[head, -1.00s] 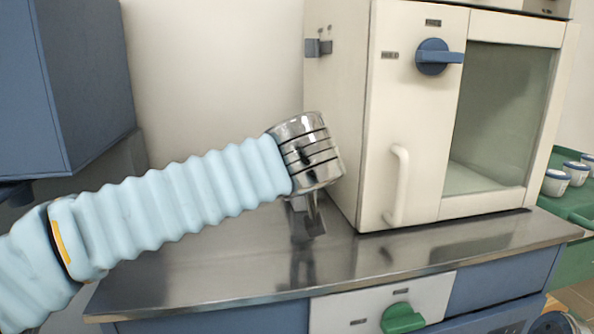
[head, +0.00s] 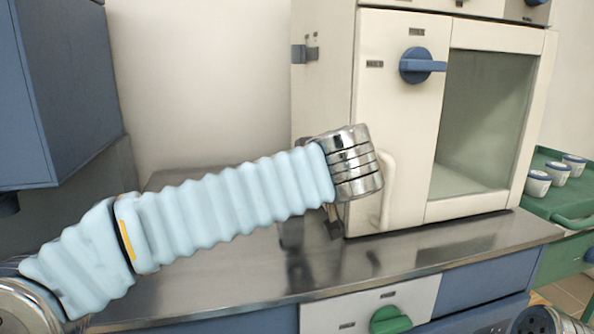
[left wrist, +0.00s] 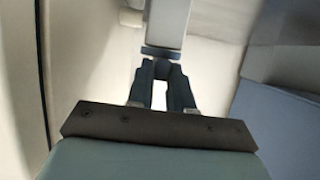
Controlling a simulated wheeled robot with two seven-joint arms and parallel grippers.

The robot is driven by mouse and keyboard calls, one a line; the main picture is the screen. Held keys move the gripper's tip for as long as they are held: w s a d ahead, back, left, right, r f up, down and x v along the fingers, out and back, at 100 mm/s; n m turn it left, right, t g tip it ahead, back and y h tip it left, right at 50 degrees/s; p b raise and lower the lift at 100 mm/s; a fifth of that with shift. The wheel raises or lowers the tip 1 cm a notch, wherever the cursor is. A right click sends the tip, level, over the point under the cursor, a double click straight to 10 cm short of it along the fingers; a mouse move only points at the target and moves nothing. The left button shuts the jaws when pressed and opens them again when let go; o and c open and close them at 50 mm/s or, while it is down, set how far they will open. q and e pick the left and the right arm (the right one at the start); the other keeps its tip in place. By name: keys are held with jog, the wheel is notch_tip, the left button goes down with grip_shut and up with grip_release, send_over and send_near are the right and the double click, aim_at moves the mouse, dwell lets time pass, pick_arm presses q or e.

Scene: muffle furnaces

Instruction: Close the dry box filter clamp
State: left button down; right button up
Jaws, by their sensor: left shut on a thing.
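The dry box (head: 400,150) is a cream cabinet with a blue knob and a glass window, standing on a steel bench. My left arm reaches in from the left, and its silver wrist is in front of the box's lower left edge. Only a dark bit of my left gripper (head: 334,229) shows below that wrist. In the left wrist view my left gripper (left wrist: 161,72) has its dark fingers closed on the dark end of a pale grey bar, which looks like the filter clamp (left wrist: 166,25). The clamp is hidden behind my wrist in the head view.
A white upright handle (head: 388,190) is just right of my wrist. A small grey fitting (head: 304,53) is on the box's left side. The steel bench (head: 230,285) is bare at left.

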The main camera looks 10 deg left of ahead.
pick_arm(q)
jog(key=c, duration=1.1)
grip_release()
jog(key=shift+w+f, duration=0.1)
jog(key=shift+f, duration=0.05)
jog(key=v, duration=1.4)
jog(key=shift+a, duration=0.1)
